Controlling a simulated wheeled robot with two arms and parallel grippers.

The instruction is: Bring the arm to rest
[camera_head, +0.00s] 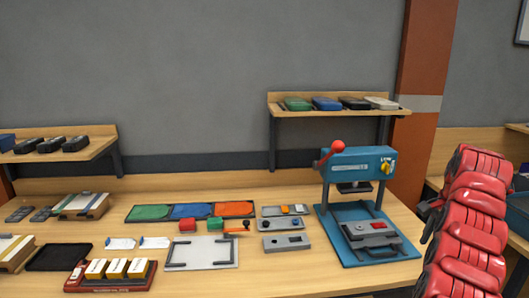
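A red, segmented arm, which looks like my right arm, rises along the right edge of the head view, in front of the bench's right end. A dark part (431,212) at its left side may be my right gripper; it is too small and partly covered to tell whether its fingers are open or shut. No held object can be made out there. My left arm and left gripper are not in view.
A blue press (354,170) with a red-knobbed lever stands on the wooden bench (215,283), close left of the red arm. Trays, coloured mats, plates and small blocks cover the bench's middle and left. Shelves (330,112) hold several cases behind.

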